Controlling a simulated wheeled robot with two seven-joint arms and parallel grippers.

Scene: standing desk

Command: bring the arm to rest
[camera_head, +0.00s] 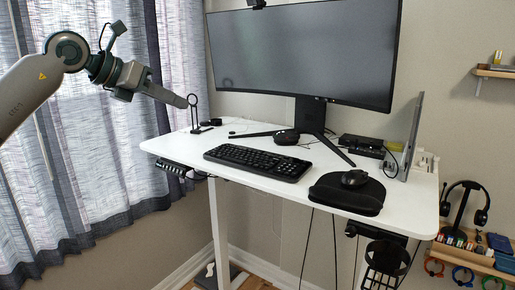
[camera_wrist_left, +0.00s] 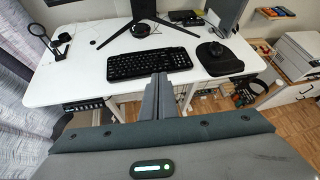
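My left arm comes in from the left in the head view, raised in front of the curtain. Its gripper (camera_head: 178,99) points right, toward the back left corner of the white desk (camera_head: 165,148), and appears above the desk's level. In the left wrist view the two grey fingers (camera_wrist_left: 160,82) lie together with nothing between them, so the gripper is shut and empty. In that view they overlap the desk's front edge below the keyboard. My right arm and gripper are in neither view.
A black ring stand (camera_head: 194,112) stands on the desk near the gripper in the picture. The desk holds a keyboard (camera_head: 258,161), a wide monitor (camera_head: 306,55) and a mouse (camera_head: 354,178) on a black pad. A curtain (camera_head: 75,150) hangs behind my arm.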

